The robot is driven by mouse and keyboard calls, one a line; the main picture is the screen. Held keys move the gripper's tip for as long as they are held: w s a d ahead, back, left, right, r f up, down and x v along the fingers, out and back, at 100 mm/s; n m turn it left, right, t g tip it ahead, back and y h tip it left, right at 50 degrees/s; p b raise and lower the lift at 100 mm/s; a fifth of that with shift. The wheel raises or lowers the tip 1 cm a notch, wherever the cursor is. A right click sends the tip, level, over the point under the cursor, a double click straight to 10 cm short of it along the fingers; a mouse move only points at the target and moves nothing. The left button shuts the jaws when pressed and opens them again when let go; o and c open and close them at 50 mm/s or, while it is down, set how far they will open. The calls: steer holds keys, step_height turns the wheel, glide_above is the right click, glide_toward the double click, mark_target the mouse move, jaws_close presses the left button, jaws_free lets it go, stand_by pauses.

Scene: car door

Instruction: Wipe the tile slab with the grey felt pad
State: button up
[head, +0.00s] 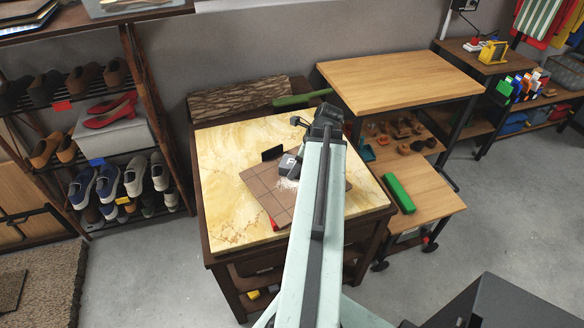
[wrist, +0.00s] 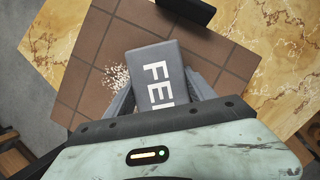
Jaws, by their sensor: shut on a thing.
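The brown tile slab (head: 262,200) lies at an angle on the yellow marble table top, and it fills the middle of the wrist view (wrist: 96,52). My gripper (wrist: 158,92) is shut on the grey felt pad (wrist: 155,72), which has white lettering. The pad is over the slab; I cannot tell whether it touches it. In the head view the pad (head: 290,165) shows just left of my arm, which hides part of the slab. A patch of white crumbs (wrist: 116,78) lies on the slab, left of the pad in the wrist view.
A small black block (head: 272,153) stands at the slab's far edge. A red item (head: 273,224) is at its near edge. The marble top (head: 222,160) is bare to the left. A lower wooden cart with a green block (head: 399,193) stands at right. A shoe rack (head: 98,130) stands at left.

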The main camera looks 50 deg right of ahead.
steer(key=shift+s+d, duration=0.45)
steer(key=shift+d, duration=0.75)
steer(key=shift+s+d, duration=0.5)
steer(key=shift+d, duration=0.65)
steer(key=shift+s+d, duration=0.45)
steer(key=shift+d, duration=0.75)
steer(key=shift+s+d, duration=0.3)
steer(key=shift+d, duration=0.5)
steer(key=shift+s+d, duration=0.25)
steer(key=shift+d, duration=0.55)
steer(key=shift+s+d, duration=0.1)
steer(key=shift+s+a, duration=0.3)
steer(key=shift+s, duration=0.4)
steer(key=shift+s+a, duration=0.25)
steer(key=shift+s, duration=0.4)
steer(key=shift+w+a+f, duration=0.1)
steer(key=shift+w+a, duration=0.3)
steer(key=shift+a, duration=0.8)
steer(key=shift+w+a, duration=0.45)
steer(key=shift+a, duration=0.7)
steer(key=shift+w+a+f, duration=0.1)
steer(key=shift+w+a, duration=0.3)
steer(key=shift+a, duration=0.8)
steer(key=shift+w+a+r, duration=0.1)
steer(key=shift+w+a, duration=0.3)
steer(key=shift+a, duration=0.45)
steer(key=shift+w+a, duration=0.35)
steer(key=shift+a, duration=0.5)
steer(key=shift+r, duration=0.1)
steer(key=shift+w+d, duration=0.1)
